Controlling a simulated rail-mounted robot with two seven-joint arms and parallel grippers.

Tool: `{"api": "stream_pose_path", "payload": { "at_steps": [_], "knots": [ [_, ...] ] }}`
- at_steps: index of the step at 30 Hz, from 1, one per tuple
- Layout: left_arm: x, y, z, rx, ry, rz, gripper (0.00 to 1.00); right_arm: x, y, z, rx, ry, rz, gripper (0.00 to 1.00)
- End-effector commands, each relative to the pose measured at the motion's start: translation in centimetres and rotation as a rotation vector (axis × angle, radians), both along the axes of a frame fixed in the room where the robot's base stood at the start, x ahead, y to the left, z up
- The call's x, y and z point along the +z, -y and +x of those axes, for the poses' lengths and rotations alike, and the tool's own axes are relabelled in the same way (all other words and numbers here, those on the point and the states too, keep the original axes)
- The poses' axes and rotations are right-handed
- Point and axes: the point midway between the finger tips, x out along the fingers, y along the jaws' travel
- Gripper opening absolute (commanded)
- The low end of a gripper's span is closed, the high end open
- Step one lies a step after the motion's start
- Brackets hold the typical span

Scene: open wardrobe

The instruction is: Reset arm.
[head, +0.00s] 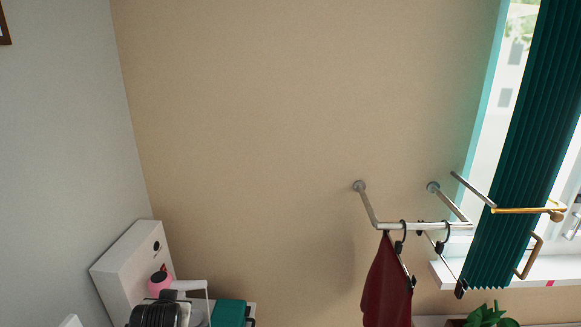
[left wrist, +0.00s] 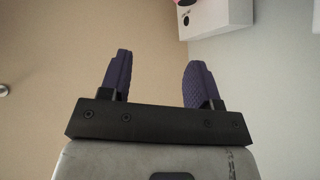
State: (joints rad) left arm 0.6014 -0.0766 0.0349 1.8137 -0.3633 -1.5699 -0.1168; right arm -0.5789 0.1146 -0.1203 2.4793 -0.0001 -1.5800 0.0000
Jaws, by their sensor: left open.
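My left gripper (left wrist: 158,62) shows in the left wrist view, with its two purple fingers apart and nothing between them. It points toward a plain beige wall (left wrist: 150,25). I cannot make out its fingers in the head view. My right gripper shows in neither view.
In the head view, a wall rail (head: 425,226) at the right carries a dark red garment (head: 386,285) and black hangers. A green curtain (head: 525,150) hangs by the window. The middle wall is bare.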

Motion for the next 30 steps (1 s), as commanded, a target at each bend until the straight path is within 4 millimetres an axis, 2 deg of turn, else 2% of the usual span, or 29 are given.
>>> {"api": "stream_pose_path", "payload": {
  "at_steps": [1, 3, 8, 14, 18, 21, 24, 27, 30],
  "knots": [
    [0.8, 0.7, -2.0, -0.011, 0.053, -0.064, 0.57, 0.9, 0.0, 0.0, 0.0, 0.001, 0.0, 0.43],
    [1.1, 1.9, -5.0, -0.052, 0.1, -0.137, 0.57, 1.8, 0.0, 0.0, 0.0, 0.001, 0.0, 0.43],
    [-0.3, 4.4, -12.9, -0.193, 0.098, -0.188, 0.57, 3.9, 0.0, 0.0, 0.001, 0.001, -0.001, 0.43],
    [-3.7, 5.6, -22.1, -0.271, -0.027, -0.196, 0.57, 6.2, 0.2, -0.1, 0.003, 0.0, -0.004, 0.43],
    [-7.3, 5.7, -28.0, -0.282, -0.182, -0.192, 0.57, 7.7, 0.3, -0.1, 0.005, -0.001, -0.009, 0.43],
    [-9.9, 5.5, -31.9, -0.279, -0.298, -0.193, 0.57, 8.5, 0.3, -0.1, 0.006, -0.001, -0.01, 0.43],
    [-11.6, 5.3, -35.2, -0.274, -0.39, -0.197, 0.57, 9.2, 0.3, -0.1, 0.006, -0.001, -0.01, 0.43],
    [-12.7, 5.2, -37.7, -0.27, -0.456, -0.201, 0.57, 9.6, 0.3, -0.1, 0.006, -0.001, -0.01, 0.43],
    [-13.3, 5.2, -39.4, -0.265, -0.498, -0.207, 0.57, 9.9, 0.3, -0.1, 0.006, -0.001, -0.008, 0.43]
  ]
}}
